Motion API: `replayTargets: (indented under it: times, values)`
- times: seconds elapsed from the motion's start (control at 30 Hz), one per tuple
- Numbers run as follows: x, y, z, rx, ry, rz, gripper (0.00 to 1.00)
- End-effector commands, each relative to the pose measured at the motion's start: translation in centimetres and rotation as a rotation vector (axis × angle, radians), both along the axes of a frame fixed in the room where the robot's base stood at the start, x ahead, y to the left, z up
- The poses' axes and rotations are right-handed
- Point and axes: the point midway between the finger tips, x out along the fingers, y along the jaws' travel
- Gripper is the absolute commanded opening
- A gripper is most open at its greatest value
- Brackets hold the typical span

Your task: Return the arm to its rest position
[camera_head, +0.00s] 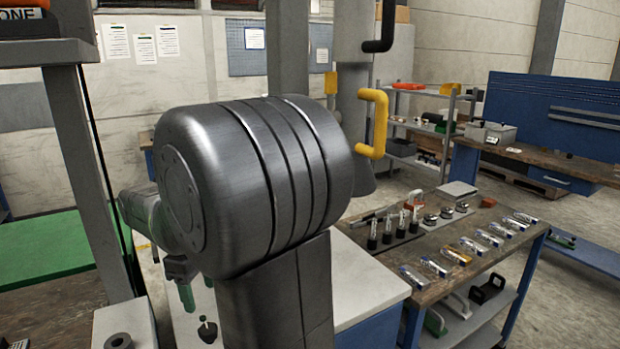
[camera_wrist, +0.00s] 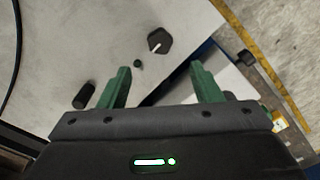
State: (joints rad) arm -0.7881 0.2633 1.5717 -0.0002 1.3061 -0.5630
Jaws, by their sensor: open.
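My gripper (camera_wrist: 160,82) shows in the wrist view with its two green fingers apart and nothing between them. Below the fingers is a pale grey surface (camera_wrist: 60,50) with a dark knob (camera_wrist: 159,41) and a black cylinder (camera_wrist: 84,95) on it. In the head view, the thick dark joint of my arm fills the middle. A green finger (camera_head: 187,296) of my gripper shows at the lower left, beside my arm, and the rest of the gripper is mostly hidden. I cannot identify a microscope in either view.
A workbench (camera_head: 425,268) at the right bears several small tools and packets. A yellow handle (camera_head: 374,124) on a grey column stands close behind my arm. A grey post (camera_head: 85,180) stands at the left. Open floor (camera_head: 570,300) lies at the right.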

Motion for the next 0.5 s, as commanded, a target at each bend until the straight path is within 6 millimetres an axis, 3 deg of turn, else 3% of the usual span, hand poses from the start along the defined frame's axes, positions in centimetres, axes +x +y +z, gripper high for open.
replayTargets:
  times: [0.3, 0.5]
  values:
    - [-0.1, -0.1, -6.4, -0.003, 0.004, -0.001, 0.59]
    - [0.0, -0.1, -9.2, -0.003, 0.004, -0.001, 0.59]
